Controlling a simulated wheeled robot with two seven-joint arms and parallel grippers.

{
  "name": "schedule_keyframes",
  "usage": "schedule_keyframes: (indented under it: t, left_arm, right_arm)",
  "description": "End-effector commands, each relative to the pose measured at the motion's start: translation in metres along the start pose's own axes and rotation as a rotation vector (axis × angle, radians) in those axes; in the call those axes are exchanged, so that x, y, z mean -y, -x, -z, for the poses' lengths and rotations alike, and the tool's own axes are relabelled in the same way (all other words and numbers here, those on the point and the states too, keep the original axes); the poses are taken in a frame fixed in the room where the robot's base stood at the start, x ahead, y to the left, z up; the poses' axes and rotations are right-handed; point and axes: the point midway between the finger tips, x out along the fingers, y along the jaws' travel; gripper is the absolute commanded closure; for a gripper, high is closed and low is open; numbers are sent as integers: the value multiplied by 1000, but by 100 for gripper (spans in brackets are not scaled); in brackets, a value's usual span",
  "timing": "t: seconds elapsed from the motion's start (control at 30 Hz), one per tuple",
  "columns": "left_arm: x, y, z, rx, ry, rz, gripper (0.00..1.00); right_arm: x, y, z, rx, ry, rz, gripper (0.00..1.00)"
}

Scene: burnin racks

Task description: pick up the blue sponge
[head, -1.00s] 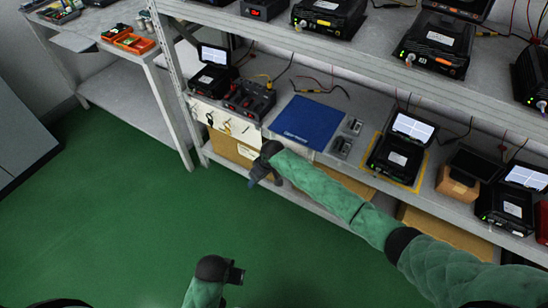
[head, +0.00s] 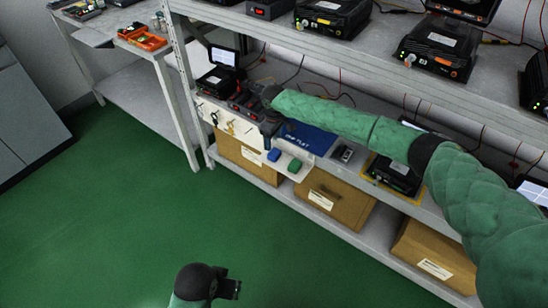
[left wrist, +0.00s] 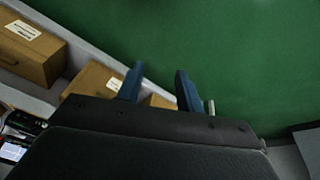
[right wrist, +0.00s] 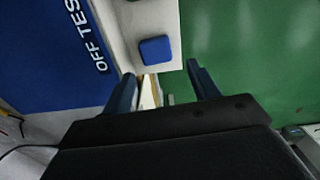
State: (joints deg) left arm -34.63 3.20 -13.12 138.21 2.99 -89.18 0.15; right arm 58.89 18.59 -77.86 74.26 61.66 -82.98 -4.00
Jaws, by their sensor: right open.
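The blue sponge (head: 274,155) lies on a small white ledge at the front of the middle shelf, beside a green sponge (head: 294,167). In the right wrist view the blue sponge (right wrist: 155,49) shows beyond my fingertips, between their lines. My right gripper (head: 268,138) is just left of and above the blue sponge in the head view. It is open and empty; the right wrist view shows its two fingers (right wrist: 160,68) apart. My left gripper (head: 232,289) is low over the green floor. Its fingers (left wrist: 158,74) are apart with nothing between them.
A blue mat (head: 316,140) with white lettering lies on the shelf behind the sponges. A dark device with red parts (head: 246,102) stands to the left. Cardboard boxes (head: 336,197) fill the lower shelf. The upper shelf edge (head: 330,45) overhangs. The floor (head: 130,230) is clear.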

Motion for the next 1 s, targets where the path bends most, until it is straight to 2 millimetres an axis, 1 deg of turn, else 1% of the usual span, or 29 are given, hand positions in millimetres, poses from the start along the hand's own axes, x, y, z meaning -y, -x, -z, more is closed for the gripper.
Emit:
schedule_keyframes:
  t: [0.03,0.17,0.47,0.67,0.7,0.8,1.0]
  left_arm:
    - [0,1,0,0,0,-1,64]
    - [0,4,0,3,1,0,64]
    - [5,14,-2,22,7,13,64]
    - [12,32,-6,56,18,35,64]
    - [13,33,-6,59,19,37,64]
    - [15,36,-7,67,22,42,64]
    - [17,38,-9,76,26,45,64]
  right_arm:
    - [-4,2,-1,5,-1,-3,40]
    - [-7,-1,-1,10,-2,-5,40]
    - [-7,-26,-1,10,-3,-5,40]
    - [-8,-52,0,11,-3,-5,40]
    - [-8,-59,0,10,-3,-4,40]
    - [-8,-69,0,10,-3,-5,40]
    - [-8,-74,0,8,-2,-5,40]
